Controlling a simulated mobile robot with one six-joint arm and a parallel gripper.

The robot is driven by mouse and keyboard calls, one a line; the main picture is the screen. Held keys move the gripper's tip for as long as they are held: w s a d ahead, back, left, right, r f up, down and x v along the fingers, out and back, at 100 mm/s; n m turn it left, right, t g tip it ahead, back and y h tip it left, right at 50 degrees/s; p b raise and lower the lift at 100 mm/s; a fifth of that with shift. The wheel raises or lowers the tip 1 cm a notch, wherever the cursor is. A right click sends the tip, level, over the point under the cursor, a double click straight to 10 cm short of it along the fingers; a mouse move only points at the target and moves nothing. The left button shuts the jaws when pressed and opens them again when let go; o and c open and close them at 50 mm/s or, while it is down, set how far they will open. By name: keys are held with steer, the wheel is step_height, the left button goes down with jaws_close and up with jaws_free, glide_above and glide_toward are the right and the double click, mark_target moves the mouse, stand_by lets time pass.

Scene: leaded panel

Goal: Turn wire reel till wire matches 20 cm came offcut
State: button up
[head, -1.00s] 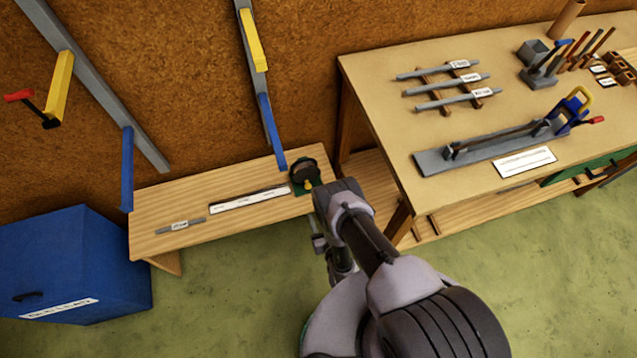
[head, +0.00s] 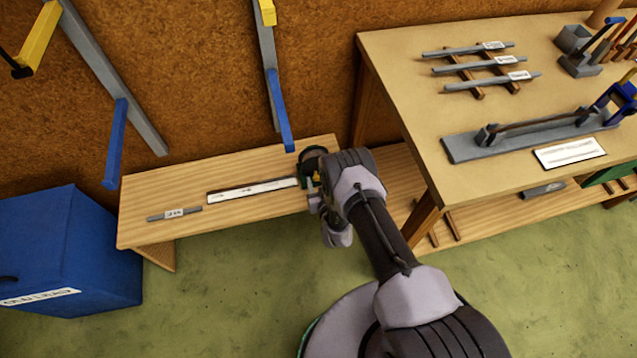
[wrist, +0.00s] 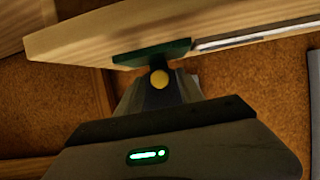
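The wire reel (head: 312,158) stands at the right end of the low bench, partly hidden by my arm. Its green base (wrist: 150,52) and round yellow knob (wrist: 159,79) show in the wrist view. My gripper (wrist: 162,88) is right at the knob, which appears between its fingertips; I cannot tell whether they press on it. The grey came offcut (head: 175,214), with a white label, lies near the bench's left end. A long white strip (head: 252,190) lies between offcut and reel. I cannot make out the wire's length.
The low bench (head: 150,236) stands against the brown wall. A blue bin (head: 75,245) is left of it. A higher workbench (head: 400,75) at right holds several grey bars and tools. Blue and yellow wall brackets (head: 280,110) hang above. Green floor is open in front.

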jaws_close()
steer(key=shift+d, duration=0.1)
steer(key=n+h, duration=0.1)
steer(key=n, duration=0.1)
steer(key=d+n+t+h, duration=0.1)
steer(key=n, duration=0.1)
steer(key=shift+w+d+h, duration=0.1)
steer(key=shift+w+h, duration=0.05)
steer(key=shift+h, duration=0.25)
steer(key=n, duration=0.1)
steer(key=d+n+t+h, duration=0.1)
steer(key=n, duration=0.1)
steer(key=shift+w+r+h+b, duration=0.15)
steer(key=shift+r+h+b, duration=0.05)
steer(key=shift+h+b, duration=0.15)
steer(key=n, duration=0.1)
steer(key=n+t, duration=0.1)
steer(key=n, duration=0.1)
steer(key=r+n+t+h, duration=0.1)
steer(key=shift+w+d+r+n, duration=0.1)
steer(key=shift+d+n, duration=0.2)
steer(key=shift+n, duration=0.1)
steer(key=n, duration=0.1)
steer(key=n+t, duration=0.1)
steer(key=shift+d+r+n+h, duration=0.1)
steer(key=shift+r+n+h, duration=0.15)
steer(key=shift+r+n, duration=0.15)
steer(key=shift+r+n+t, duration=0.35)
steer(key=shift+n+t, duration=0.35)
steer(key=shift+n, duration=0.6)
